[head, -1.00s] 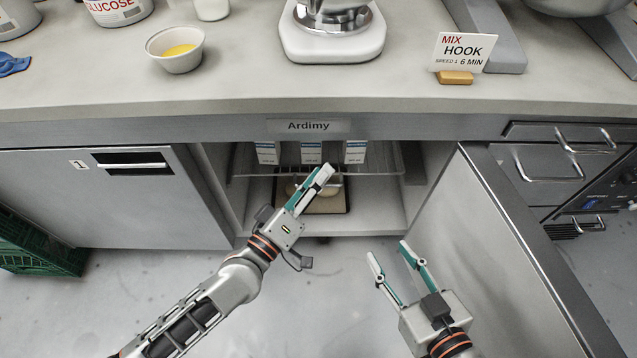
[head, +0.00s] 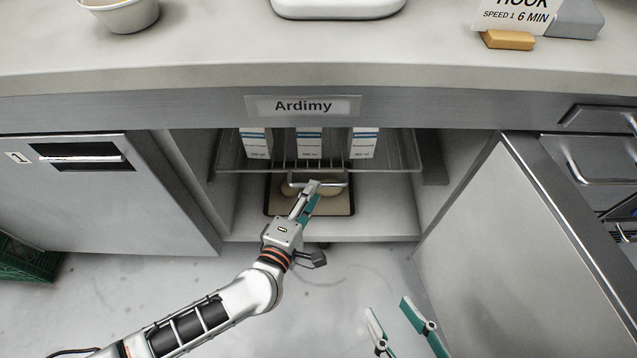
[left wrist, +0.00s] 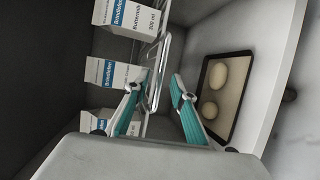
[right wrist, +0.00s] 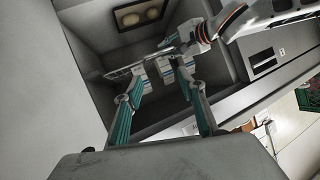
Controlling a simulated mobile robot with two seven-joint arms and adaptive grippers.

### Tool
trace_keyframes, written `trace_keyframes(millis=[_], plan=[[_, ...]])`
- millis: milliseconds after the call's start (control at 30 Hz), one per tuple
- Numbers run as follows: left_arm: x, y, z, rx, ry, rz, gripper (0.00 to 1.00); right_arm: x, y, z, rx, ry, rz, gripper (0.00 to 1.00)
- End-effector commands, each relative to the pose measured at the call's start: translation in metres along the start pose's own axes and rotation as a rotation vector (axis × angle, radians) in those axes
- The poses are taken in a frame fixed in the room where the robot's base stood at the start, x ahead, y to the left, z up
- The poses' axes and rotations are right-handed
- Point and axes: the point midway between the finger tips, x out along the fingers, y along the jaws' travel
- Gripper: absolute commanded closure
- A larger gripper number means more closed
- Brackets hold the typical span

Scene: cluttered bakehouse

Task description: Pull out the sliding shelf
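The sliding shelf (head: 230,163) is a wire rack inside the open cabinet under the counter, below the "Ardimy" label. It carries several white and blue cartons and has a bar handle (head: 330,183) at its front. My left gripper (head: 311,188) is at the handle. In the left wrist view its fingers (left wrist: 160,80) are apart, with the handle bar (left wrist: 155,95) appearing between them. I cannot tell if either finger touches it. My right gripper (head: 388,306) is open and empty, lower right, in front of the cabinet. The right wrist view shows its spread fingers (right wrist: 157,93).
A dark tray (head: 341,211) with dough pieces lies on the cabinet floor below the rack. An open door panel (head: 510,220) stands at the right and a closed door (head: 110,200) at the left. A green crate (head: 28,262) is far left. The counter (head: 200,50) overhangs above.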

Motion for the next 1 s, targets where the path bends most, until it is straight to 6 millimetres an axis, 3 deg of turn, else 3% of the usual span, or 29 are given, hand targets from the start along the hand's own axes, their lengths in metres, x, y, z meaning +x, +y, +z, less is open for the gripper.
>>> trace_keyframes(millis=[33,300,667,700,800,1000], plan=[[0.007,-0.007,0.001,-0.002,0.0,-0.006,0.75,0.001,-0.003,0.007,0.031,-0.007,-0.004,0.6],[0.037,-0.005,0.001,0.001,-0.001,-0.005,0.75,0.002,-0.016,0.012,0.135,0.004,-0.022,0.6],[0.044,-0.001,0.001,0.001,-0.001,-0.001,0.75,0.002,-0.019,0.009,0.161,0.015,-0.028,0.6],[0.044,-0.001,0.001,0.001,-0.001,-0.001,0.78,0.002,-0.019,0.009,0.161,0.015,-0.028,0.6],[0.043,-0.002,0.001,0.001,-0.001,-0.001,1.0,0.002,-0.019,0.009,0.161,0.015,-0.028,0.6],[0.043,-0.002,0.0,0.001,-0.001,-0.001,1.0,0.002,-0.019,0.009,0.159,0.013,-0.028,0.6]])
